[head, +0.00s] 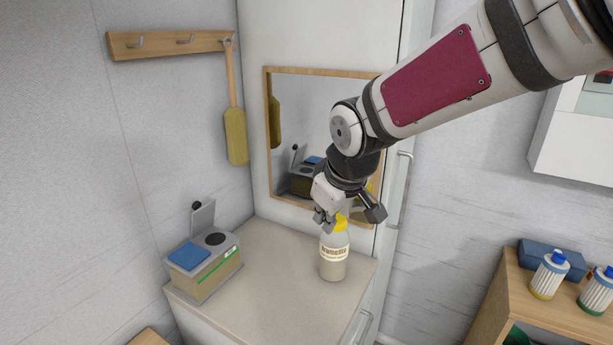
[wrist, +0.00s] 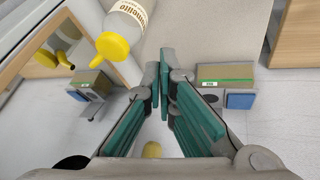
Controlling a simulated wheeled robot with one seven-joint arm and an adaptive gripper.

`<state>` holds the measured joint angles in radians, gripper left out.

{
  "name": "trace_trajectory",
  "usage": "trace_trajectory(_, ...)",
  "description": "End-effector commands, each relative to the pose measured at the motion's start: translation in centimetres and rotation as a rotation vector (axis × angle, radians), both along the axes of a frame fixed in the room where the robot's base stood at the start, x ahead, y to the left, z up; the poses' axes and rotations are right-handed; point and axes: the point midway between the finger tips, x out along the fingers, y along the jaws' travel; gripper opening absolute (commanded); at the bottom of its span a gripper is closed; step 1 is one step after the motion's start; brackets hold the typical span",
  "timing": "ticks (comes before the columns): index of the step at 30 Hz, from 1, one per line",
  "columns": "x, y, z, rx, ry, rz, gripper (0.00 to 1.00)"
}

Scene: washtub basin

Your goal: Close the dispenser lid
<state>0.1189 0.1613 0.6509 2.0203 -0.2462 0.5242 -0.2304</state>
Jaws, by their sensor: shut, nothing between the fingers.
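The dispenser (head: 208,272) is a box with a grey top and a tan front with a green label, at the left of the counter. Its top has a blue square panel (head: 189,256) and a round dark opening. Its grey lid (head: 204,217) stands raised at the back, with a black knob beside its upper edge. The dispenser also shows at the right in the wrist view (wrist: 225,73). My gripper (wrist: 161,84) is shut and empty. In the head view it hangs over the counter near the bottle, right of the dispenser and apart from it.
A bottle (head: 333,259) with a yellow cap stands on the counter (head: 270,285), close to my gripper. A wood-framed mirror (head: 309,75) behind reflects the dispenser. A yellow brush (head: 236,137) hangs at left. Counter between dispenser and bottle is clear.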

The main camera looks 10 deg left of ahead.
Motion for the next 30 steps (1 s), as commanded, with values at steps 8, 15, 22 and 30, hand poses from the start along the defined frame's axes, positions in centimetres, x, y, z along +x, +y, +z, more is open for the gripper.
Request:
trace_trajectory(8, 4.4, 12.6, -1.4, 0.258, -0.03, 0.251, 0.0)
trace_trajectory(15, 7.1, 19.3, 0.5, 0.491, -0.083, 0.342, 0.0)
trace_trajectory(22, 8.3, 21.2, 1.5, 0.576, -0.109, 0.358, 0.0)
trace_trajectory(30, 9.2, 24.0, -0.4, 0.577, -0.108, 0.36, 0.0)
